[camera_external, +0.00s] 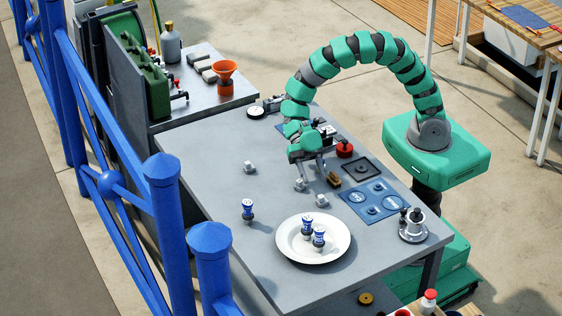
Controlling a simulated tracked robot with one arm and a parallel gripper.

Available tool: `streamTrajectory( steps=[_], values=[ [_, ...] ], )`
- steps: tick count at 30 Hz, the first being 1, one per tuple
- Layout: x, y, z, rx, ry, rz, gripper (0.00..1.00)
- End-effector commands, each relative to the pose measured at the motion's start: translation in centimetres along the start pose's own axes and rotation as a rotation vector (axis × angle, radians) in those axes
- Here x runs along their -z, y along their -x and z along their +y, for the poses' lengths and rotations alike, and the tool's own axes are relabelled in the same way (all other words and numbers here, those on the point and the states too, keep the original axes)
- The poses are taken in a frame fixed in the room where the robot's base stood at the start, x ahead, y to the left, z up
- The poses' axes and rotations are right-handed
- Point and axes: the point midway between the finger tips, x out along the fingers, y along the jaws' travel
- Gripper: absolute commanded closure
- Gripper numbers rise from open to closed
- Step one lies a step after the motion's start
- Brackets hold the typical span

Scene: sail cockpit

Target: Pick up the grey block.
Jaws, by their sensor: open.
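Three small light-grey blocks lie on the grey table: one grey block (300,185) just below my gripper, a second grey block (321,200) a little nearer the plate, and a third grey block (249,168) farther left. I cannot tell which of them the task means. My gripper (310,175) points down over the table with its fingers apart, and nothing shows between them. The first block is close to the left fingertip; I cannot tell whether they touch.
A brown block (333,180) lies right of my gripper. A white plate (288,253) holds two blue-and-white pieces; another blue-and-white piece (247,209) stands left. A blue panel (354,210), dark tray (374,166) and red knob (344,150) are to the right. The table's left front is clear.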

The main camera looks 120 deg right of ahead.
Motion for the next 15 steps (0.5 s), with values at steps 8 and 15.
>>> streamTrajectory(
  steps=[8, 15],
  values=[
    [-0.1, -2.2, -0.1, 0.001, 0.001, 0.000, 0.56],
    [-0.1, -5.0, -0.2, 0.001, -0.001, 0.002, 0.56]
  ],
)
